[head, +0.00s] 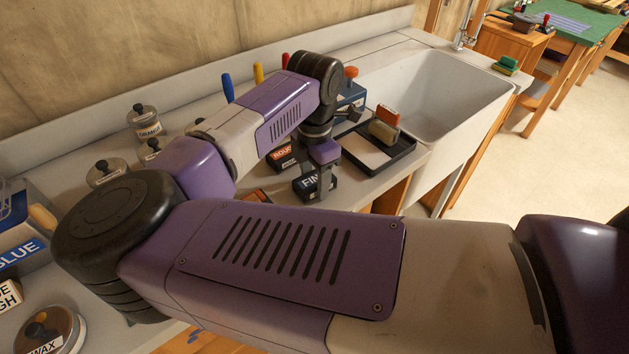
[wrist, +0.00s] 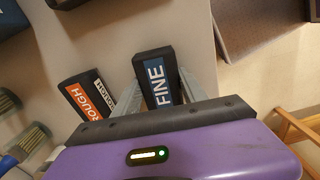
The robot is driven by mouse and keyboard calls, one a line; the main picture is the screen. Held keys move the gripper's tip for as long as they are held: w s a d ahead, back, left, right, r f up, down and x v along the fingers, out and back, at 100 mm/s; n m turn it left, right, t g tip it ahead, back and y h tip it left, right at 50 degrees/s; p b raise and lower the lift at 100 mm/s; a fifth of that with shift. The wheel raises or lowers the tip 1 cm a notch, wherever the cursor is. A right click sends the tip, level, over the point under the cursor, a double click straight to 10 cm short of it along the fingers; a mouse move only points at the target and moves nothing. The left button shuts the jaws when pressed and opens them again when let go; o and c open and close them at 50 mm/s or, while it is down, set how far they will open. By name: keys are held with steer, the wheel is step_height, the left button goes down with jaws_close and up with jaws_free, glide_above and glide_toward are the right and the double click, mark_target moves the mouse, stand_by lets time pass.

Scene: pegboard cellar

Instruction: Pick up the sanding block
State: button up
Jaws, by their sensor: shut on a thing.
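A dark block with a blue FINE label (head: 309,183) is by the counter's front edge in the head view. In the wrist view the FINE block (wrist: 157,78) sits between the two fingers of my gripper (wrist: 156,92), which is shut on its sides. The gripper (head: 322,172) points down in the head view, and its fingers are partly hidden. I cannot tell whether the block touches the counter. A similar block with an orange ROUGH label (wrist: 88,97) lies left of it, also partly seen in the head view (head: 281,155).
A black tray (head: 402,158) stands right of my gripper, with an orange-topped block (head: 385,125) at it. A white sink (head: 440,90) is beyond. Several lidded jars (head: 145,122) stand at the left. Upright tool handles (head: 228,88) are behind my arm.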

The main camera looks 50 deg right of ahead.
mark_target(315, 179)
step_height(315, 179, up, 20)
steer(key=b, duration=0.1)
stand_by(0.5)
